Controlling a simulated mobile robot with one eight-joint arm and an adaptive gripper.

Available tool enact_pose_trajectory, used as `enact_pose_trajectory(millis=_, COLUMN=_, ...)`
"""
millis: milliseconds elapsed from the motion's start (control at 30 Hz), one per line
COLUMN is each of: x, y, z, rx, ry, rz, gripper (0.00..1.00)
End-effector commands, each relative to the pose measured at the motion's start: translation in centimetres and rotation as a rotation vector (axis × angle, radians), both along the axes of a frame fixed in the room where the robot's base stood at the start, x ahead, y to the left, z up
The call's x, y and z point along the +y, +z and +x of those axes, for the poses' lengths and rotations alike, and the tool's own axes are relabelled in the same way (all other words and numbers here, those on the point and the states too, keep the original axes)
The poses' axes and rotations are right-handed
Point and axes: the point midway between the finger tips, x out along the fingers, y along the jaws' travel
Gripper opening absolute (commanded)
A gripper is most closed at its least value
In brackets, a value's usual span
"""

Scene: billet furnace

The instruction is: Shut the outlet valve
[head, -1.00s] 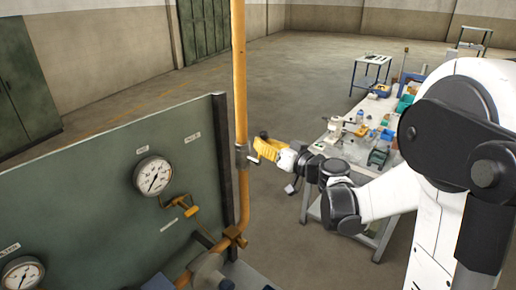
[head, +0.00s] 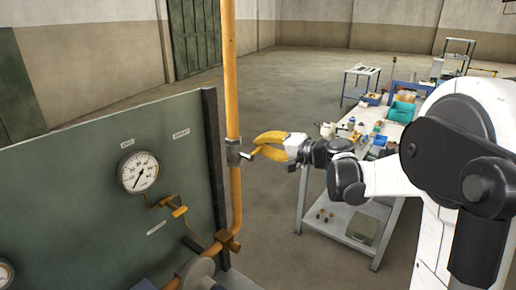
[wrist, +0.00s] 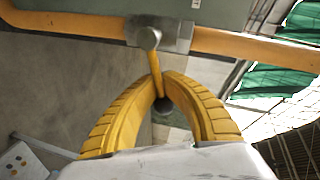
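The valve is a grey metal body (head: 233,152) on the upright orange pipe, just right of the green panel. I cannot read a label that marks it as the outlet. Its thin yellow lever (wrist: 155,68) sticks out from the grey body and ends in a dark knob (wrist: 163,105). My gripper (head: 256,147) has two curved yellow fingers. In the wrist view the fingertips (wrist: 165,77) come together with the lever between them, and the knob lies inside the loop of the fingers. The exact contact is small and hard to see.
The green panel (head: 95,190) carries a round gauge (head: 138,172) and a small brass fitting (head: 180,211). The orange pipe (head: 230,75) runs upright beside the panel. A cluttered workbench (head: 345,150) stands behind my arm at the right. Open floor lies behind the pipe.

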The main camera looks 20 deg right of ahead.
Motion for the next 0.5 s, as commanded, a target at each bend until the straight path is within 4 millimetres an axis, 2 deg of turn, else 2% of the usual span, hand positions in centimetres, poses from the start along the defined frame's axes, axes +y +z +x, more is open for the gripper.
enact_pose_trajectory(millis=200, x=-0.6, y=-1.2, z=0.2, rx=0.091, ry=-0.008, rz=0.127, gripper=0.00)
enact_pose_trajectory(millis=500, x=-0.6, y=-1.9, z=0.2, rx=0.166, ry=-0.008, rz=0.229, gripper=0.00)
